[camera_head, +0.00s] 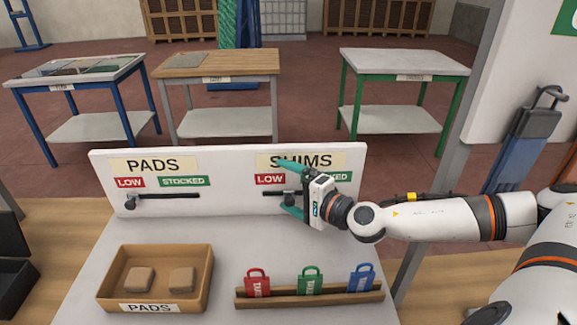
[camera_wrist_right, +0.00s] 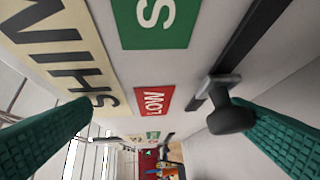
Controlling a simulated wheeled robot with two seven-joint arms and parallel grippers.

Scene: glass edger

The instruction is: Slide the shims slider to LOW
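The shims slider's dark knob (camera_head: 289,197) sits on a short black track (camera_head: 270,193) below the SHIMS label (camera_head: 292,161) on the white panel. The knob is a little right of the track's left end, near the red LOW tag (camera_head: 270,179). My right gripper (camera_head: 283,185) is open in front of the panel, its teal fingers one above the other. The lower finger is at the knob. In the right wrist view the knob (camera_wrist_right: 230,117) is close beside one fingertip; I cannot tell if they touch. The green STOCKED tag (camera_head: 333,177) is partly hidden. My left gripper is not in view.
The pads slider's knob (camera_head: 130,202) is at its track's left end. A PADS box (camera_head: 155,308) with two tan blocks and a wooden rack (camera_head: 309,296) with red, green and blue tags stand in front of the panel. Three tables stand behind it.

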